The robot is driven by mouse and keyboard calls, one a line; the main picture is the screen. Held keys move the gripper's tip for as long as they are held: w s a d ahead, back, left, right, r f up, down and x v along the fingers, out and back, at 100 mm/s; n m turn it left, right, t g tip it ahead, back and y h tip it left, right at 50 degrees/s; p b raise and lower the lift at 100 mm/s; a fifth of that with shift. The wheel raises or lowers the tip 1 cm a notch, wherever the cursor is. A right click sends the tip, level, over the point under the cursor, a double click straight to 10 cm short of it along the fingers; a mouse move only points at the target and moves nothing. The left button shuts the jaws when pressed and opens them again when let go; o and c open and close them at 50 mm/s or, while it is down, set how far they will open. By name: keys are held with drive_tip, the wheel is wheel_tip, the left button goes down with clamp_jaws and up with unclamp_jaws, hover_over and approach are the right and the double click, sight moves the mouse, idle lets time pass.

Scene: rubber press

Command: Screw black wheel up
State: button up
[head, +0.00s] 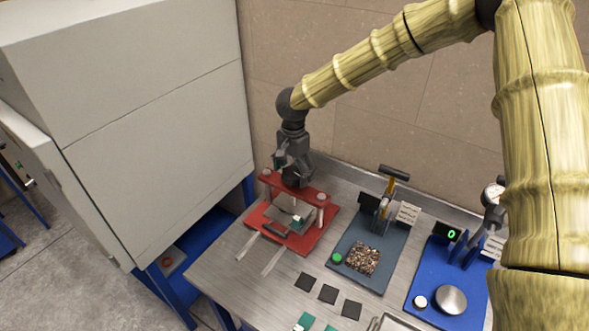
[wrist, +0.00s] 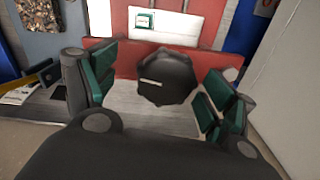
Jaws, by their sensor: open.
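The black wheel (wrist: 167,80) is a faceted dark knob with a white line on its top. It sits above the red press (head: 310,190), whose red top plate also shows in the wrist view (wrist: 121,62). My gripper (head: 291,163) points down over the wheel from above. In the wrist view its green-padded fingers stand apart on either side of the wheel, with visible gaps. The gripper is open and holds nothing. In the head view the gripper hides much of the wheel.
A grey plate with a small green-and-white piece (head: 298,217) lies in the press. To the right are a grey station with brown granules (head: 362,259) and a blue station (head: 428,297). Black squares (head: 328,293) lie in front. A large grey cabinet (head: 150,120) stands left.

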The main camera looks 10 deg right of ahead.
sight(292, 167)
drive_tip(key=w+f, duration=0.1)
drive_tip(key=w, duration=0.1)
drive_tip(key=w+f, duration=0.1)
drive_tip(key=w, duration=0.1)
drive_tip(key=shift+f, duration=0.1)
drive_tip(key=shift+o, duration=0.9)
drive_tip(key=shift+d, duration=0.1)
drive_tip(key=shift+s+r, duration=0.25)
drive_tip(key=c, duration=0.3)
drive_tip(key=shift+s+r, duration=0.35)
drive_tip(key=shift+s, duration=0.3)
drive_tip(key=shift+s+r, duration=0.35)
drive_tip(key=shift+s, duration=0.25)
drive_tip(key=c, duration=0.9)
drive_tip(key=shift+s+a, duration=0.2)
drive_tip(key=shift+a, duration=0.05)
drive_tip(key=shift+w+d+f+b, duration=0.25)
drive_tip(key=shift+d+f+b, duration=0.05)
drive_tip(key=shift+f, duration=0.1)
